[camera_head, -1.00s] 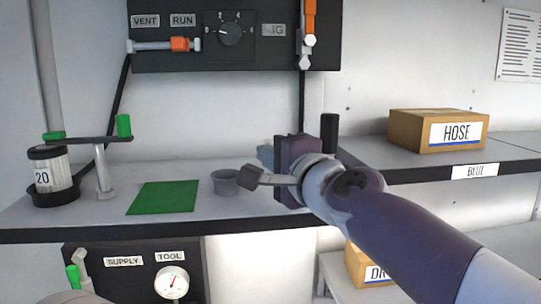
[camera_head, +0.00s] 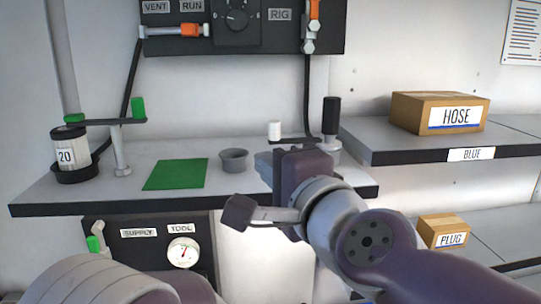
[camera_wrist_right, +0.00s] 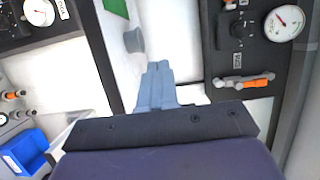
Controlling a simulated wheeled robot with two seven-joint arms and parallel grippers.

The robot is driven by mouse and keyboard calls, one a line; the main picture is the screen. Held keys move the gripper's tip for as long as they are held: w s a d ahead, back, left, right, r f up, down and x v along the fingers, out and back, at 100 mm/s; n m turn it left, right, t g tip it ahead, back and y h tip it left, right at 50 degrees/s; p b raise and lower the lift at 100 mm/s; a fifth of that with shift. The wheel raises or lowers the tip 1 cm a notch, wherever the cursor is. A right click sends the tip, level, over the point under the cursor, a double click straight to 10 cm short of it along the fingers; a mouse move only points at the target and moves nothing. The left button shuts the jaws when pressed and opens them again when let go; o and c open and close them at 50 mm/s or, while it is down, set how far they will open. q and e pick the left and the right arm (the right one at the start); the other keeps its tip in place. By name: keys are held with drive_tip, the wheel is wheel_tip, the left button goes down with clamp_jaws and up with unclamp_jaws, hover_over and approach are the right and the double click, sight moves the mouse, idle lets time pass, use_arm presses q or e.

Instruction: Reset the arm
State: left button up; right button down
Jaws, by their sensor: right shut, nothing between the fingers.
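My right arm comes in from the lower right in the head view. Its gripper (camera_head: 265,166) is over the front part of the workbench (camera_head: 110,186), to the right of a small grey cup (camera_head: 233,160). In the right wrist view its blue-grey fingers (camera_wrist_right: 158,68) are together with nothing between them. The cup also shows in the wrist view (camera_wrist_right: 133,40), just beyond the fingertips. Part of my left arm shows at the bottom left of the head view, but its gripper is out of view.
A green mat (camera_head: 175,174), a canister marked 20 (camera_head: 70,150) and a green-handled lever (camera_head: 118,140) are on the bench. A control panel (camera_head: 270,40) hangs above. A HOSE box (camera_head: 438,112) sits on the right shelf, a PLUG box (camera_head: 443,231) below. A supply panel (camera_head: 140,250) is under the bench.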

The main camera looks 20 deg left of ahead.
drive_tip(key=d+f+n+g+h+b, duration=0.1)
drive_tip(key=d+f+n+g+h, duration=0.2)
drive_tip(key=f, duration=0.7)
drive_tip(key=d+f+n+g+h+b, duration=0.1)
drive_tip(key=d+f+n, duration=0.25)
drive_tip(key=f, duration=0.55)
drive_tip(key=d+f+n+g+h+b, duration=0.1)
drive_tip(key=d+f+n+g+h, duration=0.2)
drive_tip(key=f, duration=0.7)
use_arm(q)
wheel_tip(320, 180, down, 9)
drive_tip(key=b, duration=0.6)
use_arm(e)
drive_tip(key=s+d+f+g+h, duration=0.2)
drive_tip(key=s+d+f+h, duration=0.1)
drive_tip(key=d+f, duration=0.9)
drive_tip(key=s+d+f+g+h, duration=0.2)
drive_tip(key=s+d+f+h, duration=0.1)
drive_tip(key=d+f, duration=0.9)
drive_tip(key=shift+s+d+m, duration=0.35)
drive_tip(key=shift+s+d, duration=0.2)
drive_tip(key=shift+d, duration=0.4)
use_arm(q)
drive_tip(key=shift+s, duration=0.1)
use_arm(e)
drive_tip(key=shift+s, duration=0.1)
